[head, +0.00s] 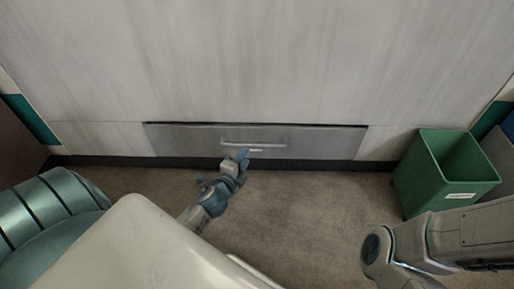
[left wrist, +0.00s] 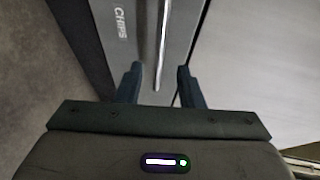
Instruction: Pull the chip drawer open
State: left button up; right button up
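The chip drawer (head: 190,140) is a wide grey front low in the pale cabinet, with a thin dark gap along its top edge. A horizontal bar handle (head: 262,143) runs across its middle. My left gripper (head: 241,155) is at the handle's left part in the head view. In the left wrist view its two fingers (left wrist: 160,80) are spread apart, with the handle bar (left wrist: 163,45) between them and not clasped. The drawer front (left wrist: 130,50) there bears the word CHIPS. My right gripper is out of view; only my right arm shows at lower right.
A green open bin (head: 445,172) stands on the floor to the right of the drawer, near my right arm. A grey bin (head: 499,150) is partly seen beside it. The brown floor (head: 310,205) in front of the drawer is clear.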

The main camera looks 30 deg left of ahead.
aim_at(254, 145)
pick_arm(q)
jog(key=b+x, duration=0.1)
jog(key=x, duration=0.7)
jog(key=shift+w+f+b, duration=0.1)
jog(key=shift+w+b, duration=0.15)
jog(key=shift+b, duration=0.15)
grip_shut()
